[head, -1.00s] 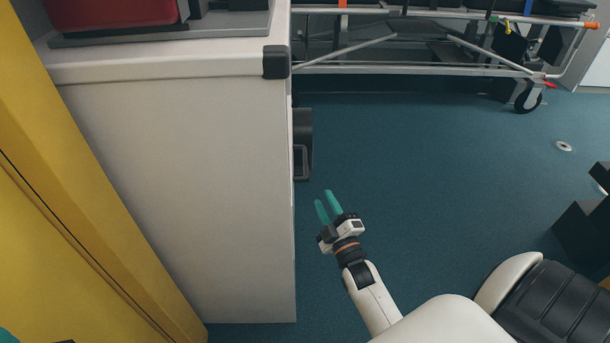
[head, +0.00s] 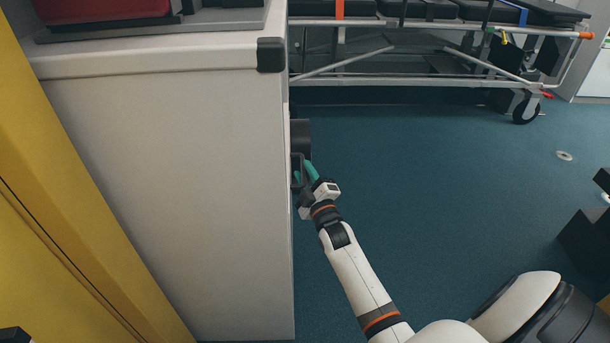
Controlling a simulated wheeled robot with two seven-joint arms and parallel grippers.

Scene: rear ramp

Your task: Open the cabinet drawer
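The white cabinet (head: 180,200) fills the left middle of the head view, seen from its side. Its drawer front faces right and is almost edge-on, so I cannot tell how far the drawer is out. A dark loop-shaped handle (head: 298,158) sticks out from that face. My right gripper (head: 305,172) is at the handle, with teal fingers apart. One finger shows just right of the handle's outer bar, the other is partly hidden at the loop. I cannot tell whether they touch it. My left gripper's fingers are not visible.
A dark rounded fitting (head: 301,135) sits just beyond the handle. A wheeled stretcher (head: 430,65) stands across the back. A yellow panel (head: 60,230) borders the left. Black steps or boxes (head: 588,235) stand at the right edge.

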